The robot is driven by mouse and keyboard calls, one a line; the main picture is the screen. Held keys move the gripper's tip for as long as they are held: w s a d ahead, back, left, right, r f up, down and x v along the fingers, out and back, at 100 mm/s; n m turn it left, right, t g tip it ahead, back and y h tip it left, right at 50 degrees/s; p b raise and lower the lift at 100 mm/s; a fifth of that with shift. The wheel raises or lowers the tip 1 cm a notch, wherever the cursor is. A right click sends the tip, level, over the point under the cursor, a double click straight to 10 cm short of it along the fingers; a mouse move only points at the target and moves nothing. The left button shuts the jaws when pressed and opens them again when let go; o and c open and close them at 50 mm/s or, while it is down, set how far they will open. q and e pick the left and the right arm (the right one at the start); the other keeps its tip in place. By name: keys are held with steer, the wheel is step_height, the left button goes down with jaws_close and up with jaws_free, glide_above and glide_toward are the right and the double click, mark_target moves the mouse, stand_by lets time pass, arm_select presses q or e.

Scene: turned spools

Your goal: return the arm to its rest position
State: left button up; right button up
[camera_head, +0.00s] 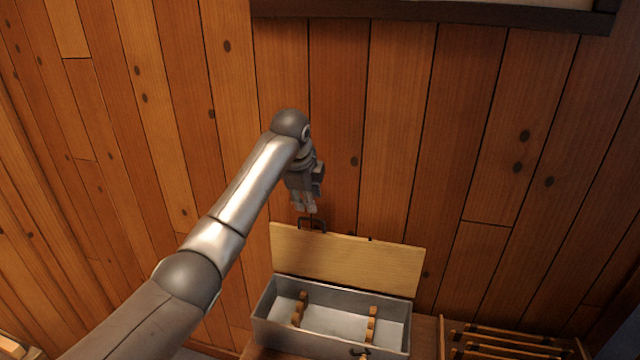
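My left arm comes in from the lower left. Its gripper (304,209) points down just above the dark handle (312,225) at the top edge of the raised lid (345,257). The fingertips sit close together, too small to tell whether they are open or shut. I cannot tell whether they touch the handle. The grey box (330,344) below stands open, with its lid tilted up at the back. My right gripper is not in view.
Inside the box are two notched wooden supports, a left one (299,310) and a right one (371,325). A wooden rack with dark bars (510,340) stands to the right. A plank wall (390,130) rises behind, with a dark ledge (440,14) at the top.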

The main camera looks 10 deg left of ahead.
arm_select(q)
steer(key=s+d+f+n+g, duration=0.1)
steer(key=s+d+f+n, duration=0.15)
steer(key=s+f, duration=0.85)
steer(key=s+d+f+n, duration=0.1)
steer(key=s+f+n, duration=0.3)
steer(key=s+f, duration=0.65)
steer(key=s+a+f+n, duration=0.15)
steer(key=s+n, duration=0.35)
steer(key=s, duration=0.7)
steer(key=s+a+f+n, duration=0.1)
steer(key=s+a+n, duration=0.3)
steer(key=s, duration=0.9)
step_height(320, 180, down, 30)
steer(key=s+g+b, duration=0.2)
steer(key=b, duration=0.1)
steer(key=s+a+f+b, duration=0.1)
steer(key=s+a+f, duration=0.1)
steer(key=s+f, duration=1.4)
steer(key=shift+s+f+g+b, duration=0.25)
steer(key=shift+f+g+b, duration=0.15)
steer(key=shift+f, duration=0.25)
